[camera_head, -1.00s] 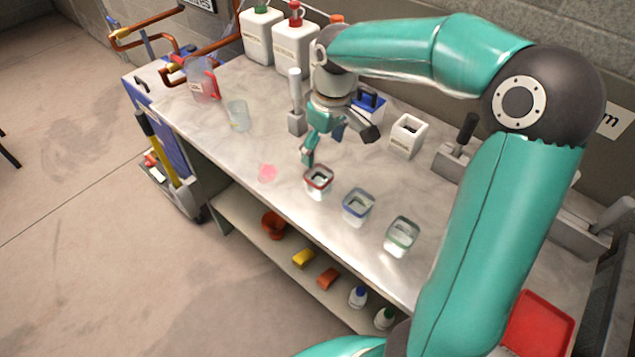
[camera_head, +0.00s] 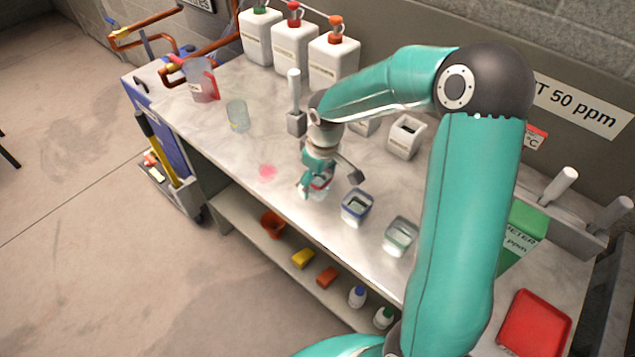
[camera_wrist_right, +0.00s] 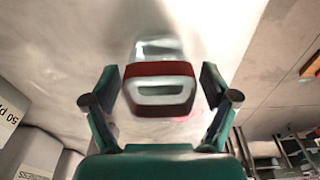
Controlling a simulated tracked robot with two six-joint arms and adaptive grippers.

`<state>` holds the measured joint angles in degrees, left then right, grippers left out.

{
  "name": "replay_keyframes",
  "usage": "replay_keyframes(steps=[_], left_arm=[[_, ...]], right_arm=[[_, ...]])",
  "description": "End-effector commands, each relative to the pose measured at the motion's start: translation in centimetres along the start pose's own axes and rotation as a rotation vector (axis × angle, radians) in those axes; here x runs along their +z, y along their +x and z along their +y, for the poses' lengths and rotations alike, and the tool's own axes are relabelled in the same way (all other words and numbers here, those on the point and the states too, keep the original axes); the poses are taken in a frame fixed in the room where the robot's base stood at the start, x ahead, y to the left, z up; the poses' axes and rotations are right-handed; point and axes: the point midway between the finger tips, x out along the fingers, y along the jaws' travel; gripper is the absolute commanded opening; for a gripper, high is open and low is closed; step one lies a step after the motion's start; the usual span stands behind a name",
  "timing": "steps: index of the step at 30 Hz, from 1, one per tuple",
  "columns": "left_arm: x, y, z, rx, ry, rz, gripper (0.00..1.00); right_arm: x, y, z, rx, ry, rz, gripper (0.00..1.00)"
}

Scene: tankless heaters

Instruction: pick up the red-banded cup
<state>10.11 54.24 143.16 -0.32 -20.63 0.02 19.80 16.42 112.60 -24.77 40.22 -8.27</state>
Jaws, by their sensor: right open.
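The red-banded cup (camera_head: 320,184) stands on the bench top near its front edge, partly hidden behind my right gripper (camera_head: 318,182). In the right wrist view the cup's red band (camera_wrist_right: 160,70) lies between the two spread fingers of my right gripper (camera_wrist_right: 160,88). Visible gaps separate the cup from the fingers on both sides, so the jaws are open around it. A blue-banded cup (camera_head: 357,206) and a green-banded cup (camera_head: 400,236) stand to the right along the same edge. My left gripper is not in view.
A clear beaker (camera_head: 238,115) and a pitcher (camera_head: 201,80) stand to the left. Pump bottles (camera_head: 295,45) line the back, with a white holder (camera_head: 405,137) nearer. A pink spill (camera_head: 267,171) lies left of the cup. A red tray (camera_head: 534,322) is at the right.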

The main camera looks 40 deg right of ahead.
Motion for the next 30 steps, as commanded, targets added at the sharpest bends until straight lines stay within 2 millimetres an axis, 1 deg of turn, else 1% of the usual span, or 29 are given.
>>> replay_keyframes(steps=[3, 4, 16, 25, 30], left_arm=[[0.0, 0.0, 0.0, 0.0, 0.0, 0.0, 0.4], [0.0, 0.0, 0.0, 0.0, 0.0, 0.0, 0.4], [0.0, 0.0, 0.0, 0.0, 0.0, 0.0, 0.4], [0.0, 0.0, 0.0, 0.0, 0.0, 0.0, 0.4], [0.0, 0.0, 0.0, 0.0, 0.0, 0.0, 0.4]], right_arm=[[0.0, 0.0, 0.0, 0.0, 0.0, 0.0, 0.85], [0.0, 0.0, 0.0, 0.0, 0.0, 0.0, 0.84], [0.0, -0.1, 0.0, 0.0, 0.0, 0.001, 0.17], [-0.1, -0.2, 0.0, 0.001, 0.0, 0.002, 0.17], [-0.3, -1.1, 0.0, 0.002, 0.0, 0.005, 0.17]])
